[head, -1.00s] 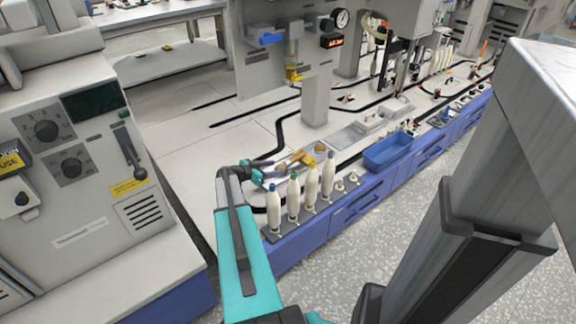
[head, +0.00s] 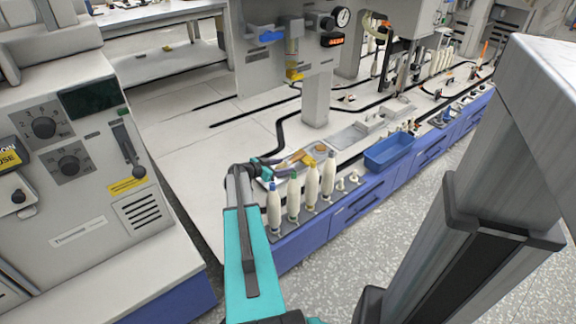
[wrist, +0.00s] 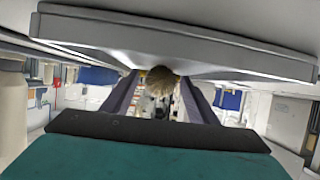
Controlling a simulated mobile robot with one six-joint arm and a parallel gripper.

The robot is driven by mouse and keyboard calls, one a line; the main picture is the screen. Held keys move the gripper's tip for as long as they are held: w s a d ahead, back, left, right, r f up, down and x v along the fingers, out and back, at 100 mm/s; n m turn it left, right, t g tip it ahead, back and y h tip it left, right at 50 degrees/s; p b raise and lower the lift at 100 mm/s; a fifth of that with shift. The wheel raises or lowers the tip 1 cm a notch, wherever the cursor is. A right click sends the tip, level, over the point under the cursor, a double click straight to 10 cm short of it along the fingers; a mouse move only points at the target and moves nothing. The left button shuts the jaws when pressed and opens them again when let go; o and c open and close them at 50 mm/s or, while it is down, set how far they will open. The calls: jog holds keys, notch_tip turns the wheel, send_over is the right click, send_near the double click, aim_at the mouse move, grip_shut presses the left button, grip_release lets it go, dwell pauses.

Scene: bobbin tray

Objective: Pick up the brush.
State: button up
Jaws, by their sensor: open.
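My gripper (head: 280,164) is over the bench behind the row of bobbins, with its fingers pointing right. A wooden orange-brown piece (head: 300,158), which looks like the brush, lies just past the fingertips; it is small and partly hidden. In the wrist view, a tan bristle tuft (wrist: 160,78) shows between the tips of my two spread fingers. They stand on either side of it, and I see no grip on it. I cannot tell whether either finger touches it. The rest of the brush is not clear in the wrist view.
White bobbins (head: 293,197) with coloured tips stand in a row along the bench front, close to my gripper. A blue bin (head: 388,152) and a metal plate (head: 350,137) lie to the right. A grey post (head: 316,95) rises behind. The bench left of the post is mostly clear.

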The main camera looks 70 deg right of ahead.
aim_at(291, 159)
jog(key=c, duration=1.3)
jog(key=shift+o, duration=0.2)
jog(key=shift+r, duration=0.15)
jog(key=shift+r, duration=0.55)
notch_tip(291, 159, up, 2)
jog(key=shift+r+p, duration=0.1)
jog(key=shift+p, duration=0.5)
jog(key=w+a, duration=0.3)
jog(key=a, duration=0.2)
jog(key=w+a+p, duration=0.1)
jog(key=w+a, duration=0.2)
jog(key=a, duration=0.2)
jog(key=w+a+p, duration=0.1)
jog(key=w+a, duration=0.2)
jog(key=a, duration=0.2)
jog(key=shift+a, duration=0.1)
jog(key=shift+w+a, duration=0.1)
jog(key=shift+a, duration=0.05)
